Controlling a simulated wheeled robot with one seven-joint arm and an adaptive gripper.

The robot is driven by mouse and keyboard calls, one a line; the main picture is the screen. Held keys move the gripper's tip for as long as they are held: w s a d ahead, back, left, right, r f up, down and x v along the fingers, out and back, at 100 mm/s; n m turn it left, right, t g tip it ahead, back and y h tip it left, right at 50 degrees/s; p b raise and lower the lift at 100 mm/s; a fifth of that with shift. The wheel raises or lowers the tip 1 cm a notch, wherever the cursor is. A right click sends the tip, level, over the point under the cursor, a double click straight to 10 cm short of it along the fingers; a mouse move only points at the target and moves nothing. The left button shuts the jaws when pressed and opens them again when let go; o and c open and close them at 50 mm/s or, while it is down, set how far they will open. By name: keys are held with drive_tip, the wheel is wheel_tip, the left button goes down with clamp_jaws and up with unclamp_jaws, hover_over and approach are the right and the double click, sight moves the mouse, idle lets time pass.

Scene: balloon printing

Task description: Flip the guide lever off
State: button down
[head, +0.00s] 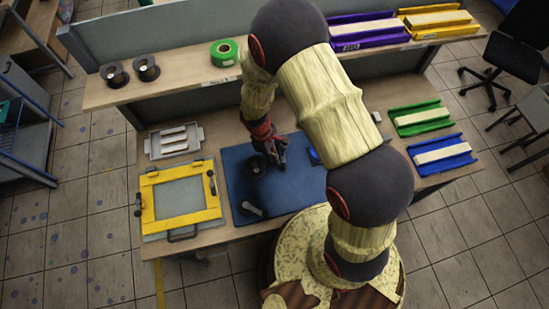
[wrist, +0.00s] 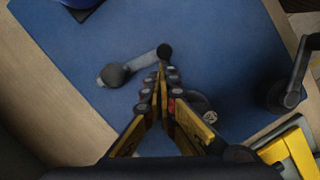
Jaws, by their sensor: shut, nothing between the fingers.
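In the wrist view this lever (wrist: 138,66) runs from a round grey hub on the left to a black knob. My gripper (wrist: 162,70) is shut and empty, its tips pointing at the knob end of the lever. The picture does not show clearly whether they touch. In the head view my gripper (head: 279,158) hangs over the mat, beside a black round part (head: 254,167).
Spools (head: 146,68) and green tape (head: 224,50) stand on the shelf. Green (head: 417,127) and blue (head: 466,158) trays stand right.

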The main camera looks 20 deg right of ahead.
drive_tip(key=p+v, duration=0.6)
drive_tip(key=v, duration=0.3)
drive_tip(key=shift+r, duration=0.35)
drive_tip(key=shift+w, duration=0.1)
